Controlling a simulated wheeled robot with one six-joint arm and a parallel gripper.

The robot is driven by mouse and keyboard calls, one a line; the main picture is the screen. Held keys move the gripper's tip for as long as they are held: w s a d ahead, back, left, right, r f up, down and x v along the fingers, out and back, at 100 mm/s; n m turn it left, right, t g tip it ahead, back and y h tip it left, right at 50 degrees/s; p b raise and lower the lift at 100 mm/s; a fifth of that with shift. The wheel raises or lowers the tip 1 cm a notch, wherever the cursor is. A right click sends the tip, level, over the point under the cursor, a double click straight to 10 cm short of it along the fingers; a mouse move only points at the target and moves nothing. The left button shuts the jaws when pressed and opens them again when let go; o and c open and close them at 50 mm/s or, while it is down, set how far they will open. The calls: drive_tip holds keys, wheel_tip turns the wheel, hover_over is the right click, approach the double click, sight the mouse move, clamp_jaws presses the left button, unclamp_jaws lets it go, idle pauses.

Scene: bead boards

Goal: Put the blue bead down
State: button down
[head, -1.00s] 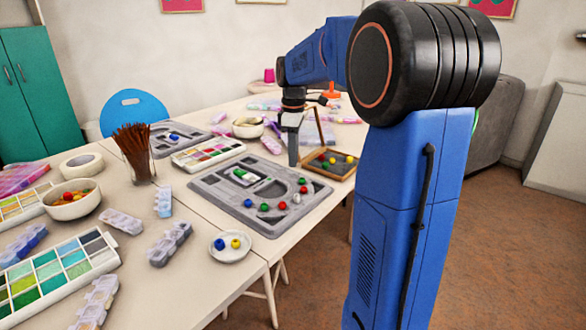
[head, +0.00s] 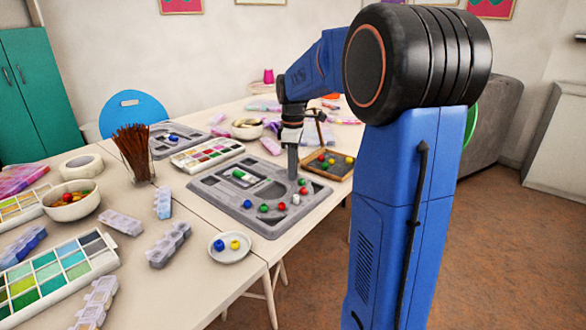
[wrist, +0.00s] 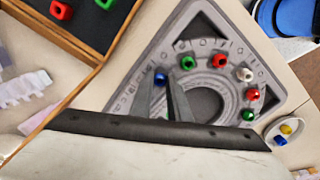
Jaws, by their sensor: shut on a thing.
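My gripper (wrist: 161,82) is shut on a blue bead (wrist: 160,77), which shows between its fingertips in the wrist view. The gripper (head: 292,178) is over the far right part of the grey bead board (head: 215,190) in the head view, where the bead in the jaws is hidden. I cannot tell whether the held bead touches the board. A curved row of beads runs beside it: a green bead (wrist: 188,62) is closest, then a red bead (wrist: 219,60), a white bead (wrist: 245,75) and others. Another blue bead (head: 248,203) sits at the row's near end.
A dark wood-rimmed tray (head: 345,176) with several beads lies right of the board. A white dish (head: 230,258) holds a blue and a yellow bead near the table's front edge. A paint palette (head: 190,165) and a jar of sticks (head: 135,150) stand to the left.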

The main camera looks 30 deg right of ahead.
drive_tip(key=shift+s+f, duration=0.1)
drive_tip(key=shift+f, duration=0.4)
drive_tip(key=c, duration=1.7)
unclamp_jaws()
drive_tip(key=shift+o, duration=0.2)
wheel_tip(320, 180, up, 13)
drive_tip(key=shift+w+f, duration=0.15)
drive_tip(key=shift+w, duration=0.05)
drive_tip(key=s+a+f+m+t, duration=0.1)
drive_tip(key=s+a+m, duration=0.1)
drive_tip(key=s+a, duration=0.45)
drive_tip(key=s+a+f+m+t, duration=0.1)
drive_tip(key=s+a+f+m, duration=0.2)
drive_tip(key=s, duration=0.6)
drive_tip(key=s+a+f+m+t, duration=0.1)
drive_tip(key=s+a+f+m, duration=0.1)
drive_tip(key=s+f, duration=0.3)
drive_tip(key=s+a+f+m+t, duration=0.1)
drive_tip(key=s+a+f, duration=0.3)
drive_tip(key=s, duration=0.6)
drive_tip(key=shift+a+f+m+t, duration=0.15)
drive_tip(key=shift+f+m+t, duration=0.25)
drive_tip(key=shift+f+m, duration=0.5)
